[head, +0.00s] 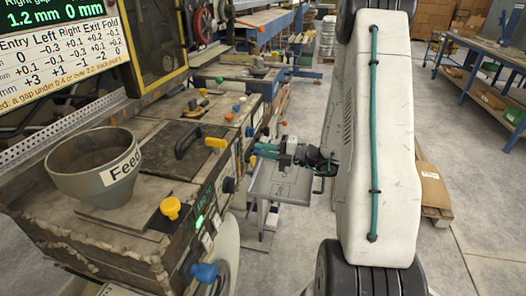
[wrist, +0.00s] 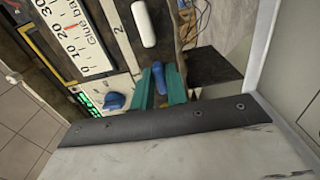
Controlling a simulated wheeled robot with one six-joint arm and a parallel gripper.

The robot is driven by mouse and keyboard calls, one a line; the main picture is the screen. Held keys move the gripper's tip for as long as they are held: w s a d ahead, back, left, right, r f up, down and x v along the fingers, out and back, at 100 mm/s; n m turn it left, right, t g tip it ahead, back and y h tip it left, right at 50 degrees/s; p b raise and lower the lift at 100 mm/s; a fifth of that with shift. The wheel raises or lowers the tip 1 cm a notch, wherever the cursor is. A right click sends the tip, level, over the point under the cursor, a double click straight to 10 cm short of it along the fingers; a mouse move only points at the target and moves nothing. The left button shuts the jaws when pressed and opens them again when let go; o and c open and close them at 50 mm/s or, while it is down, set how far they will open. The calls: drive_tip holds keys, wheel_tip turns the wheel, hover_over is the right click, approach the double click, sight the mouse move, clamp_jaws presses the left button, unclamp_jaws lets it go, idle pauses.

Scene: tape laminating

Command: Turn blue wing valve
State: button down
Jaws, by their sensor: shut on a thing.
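The blue wing valve (wrist: 159,77) is a small upright blue handle on the side of the machine, seen between the teal fingers in the wrist view. My gripper (wrist: 163,86) is shut on it, with one finger on each side. In the head view, my gripper (head: 255,150) reaches in from the right, and its teal fingertips meet the machine's side. The gripped handle is mostly hidden there by the fingers. A second blue knob (wrist: 114,101) is apart from the gripper, to its left in the wrist view.
The machine's front carries other knobs, among them a yellow one (head: 170,208) and a large blue one (head: 205,271). A feed funnel (head: 95,170) stands on top. In the wrist view, a white handle (wrist: 143,23) and a glue scale (wrist: 78,35) are close by.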

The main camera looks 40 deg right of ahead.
drive_tip(key=c, duration=1.5)
unclamp_jaws()
drive_tip(key=v, duration=0.8)
